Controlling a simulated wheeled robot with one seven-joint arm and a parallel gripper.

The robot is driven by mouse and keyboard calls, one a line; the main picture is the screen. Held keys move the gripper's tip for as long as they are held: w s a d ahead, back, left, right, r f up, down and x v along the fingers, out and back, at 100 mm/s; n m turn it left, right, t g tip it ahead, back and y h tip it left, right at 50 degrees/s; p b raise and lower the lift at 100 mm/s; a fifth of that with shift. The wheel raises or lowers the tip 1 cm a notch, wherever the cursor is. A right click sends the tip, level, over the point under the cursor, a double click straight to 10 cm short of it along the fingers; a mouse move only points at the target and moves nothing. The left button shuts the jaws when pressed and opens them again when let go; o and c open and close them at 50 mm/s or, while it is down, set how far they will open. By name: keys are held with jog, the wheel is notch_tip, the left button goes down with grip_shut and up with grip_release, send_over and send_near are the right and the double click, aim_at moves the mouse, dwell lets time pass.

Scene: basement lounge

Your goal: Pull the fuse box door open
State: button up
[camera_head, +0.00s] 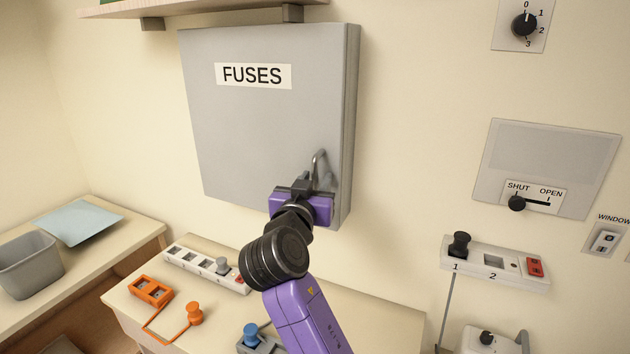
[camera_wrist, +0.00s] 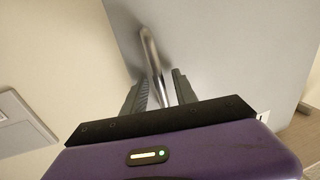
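The grey fuse box (camera_head: 250,130) hangs on the wall with its door shut and a "FUSES" label on it. Its metal handle (camera_head: 319,165) is a curved bar at the lower right of the door. My gripper (camera_head: 308,184) is at the handle's lower end. In the wrist view the handle (camera_wrist: 152,55) runs down between the two fingers of my gripper (camera_wrist: 160,80). The fingers stand apart, with a gap showing on the handle's right side; the left finger is very close to it, and contact is unclear.
A wooden shelf (camera_head: 190,8) is above the box. Below is a table with a white power strip (camera_head: 205,268), an orange socket (camera_head: 150,290), an orange plug (camera_head: 194,313) and a blue-knobbed item (camera_head: 252,335). A grey bin (camera_head: 28,265) stands left. Wall switches and a slider panel (camera_head: 548,165) are right.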

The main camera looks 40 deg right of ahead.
grip_shut()
dwell(1.3)
